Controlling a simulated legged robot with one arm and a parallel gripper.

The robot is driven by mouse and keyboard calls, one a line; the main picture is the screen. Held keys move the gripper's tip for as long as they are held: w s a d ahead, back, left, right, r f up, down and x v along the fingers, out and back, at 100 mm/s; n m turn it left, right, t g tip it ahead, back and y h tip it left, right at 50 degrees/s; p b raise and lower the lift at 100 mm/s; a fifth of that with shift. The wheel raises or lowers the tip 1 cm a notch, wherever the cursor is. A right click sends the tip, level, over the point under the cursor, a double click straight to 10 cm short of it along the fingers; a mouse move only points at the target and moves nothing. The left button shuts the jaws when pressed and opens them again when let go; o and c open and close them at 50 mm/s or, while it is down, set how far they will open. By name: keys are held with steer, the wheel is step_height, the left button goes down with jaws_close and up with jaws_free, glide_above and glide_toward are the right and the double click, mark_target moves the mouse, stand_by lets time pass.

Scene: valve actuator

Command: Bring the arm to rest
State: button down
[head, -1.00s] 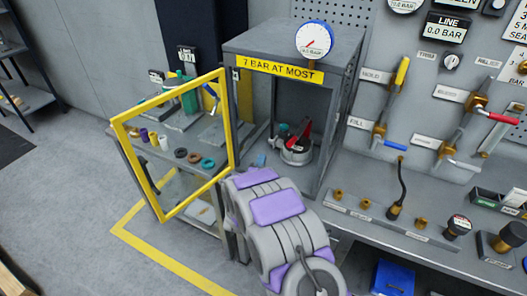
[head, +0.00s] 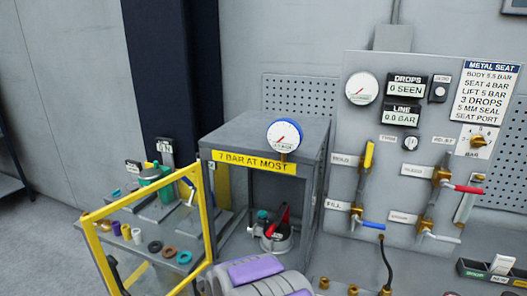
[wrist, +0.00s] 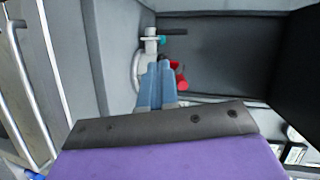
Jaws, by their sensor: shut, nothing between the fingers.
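My gripper (wrist: 158,68) shows in the wrist view as two blue-grey fingers closed together, with nothing between them. It points toward the valve unit, whose red part (wrist: 181,80) shows just past the fingertips, partly hidden by them. I cannot tell the gap between them. In the head view my arm (head: 258,272), grey with purple pads, reaches up from the bottom edge in front of the cabinet (head: 222,140). My gripper is not visible there. The valve unit (head: 276,238), with a red handle and a teal knob, stands inside the open-fronted cabinet.
A yellow-framed door (head: 207,222) stands open left of the cabinet. Behind it, a side bench (head: 172,262) holds several rings and small cylinders. A gauge (head: 284,135) sits on the cabinet. To the right, a panel (head: 400,165) carries valves with protruding handles and a hose.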

steer(key=s+d+r+n+g+y, duration=0.3)
steer(key=s+d+r+n+g, duration=0.2)
steer(key=s+r+n+g, duration=0.45)
steer(key=s+d+r+n+g+h, duration=0.1)
steer(key=s+d, duration=0.5)
steer(key=s, duration=0.6)
steer(key=s+d+r+n+g+h, duration=0.1)
steer(key=s+d+n+g, duration=0.3)
steer(key=s, duration=0.9)
steer(key=s+d+r+n+g+h, duration=0.1)
steer(key=s+d+r+n+g, duration=0.1)
steer(key=s+d, duration=0.6)
steer(key=s+r, duration=0.1)
steer(key=s, duration=0.3)
steer(key=shift+s+d+g, duration=0.3)
steer(key=shift+g, duration=0.05)
steer(key=shift+d, duration=0.1)
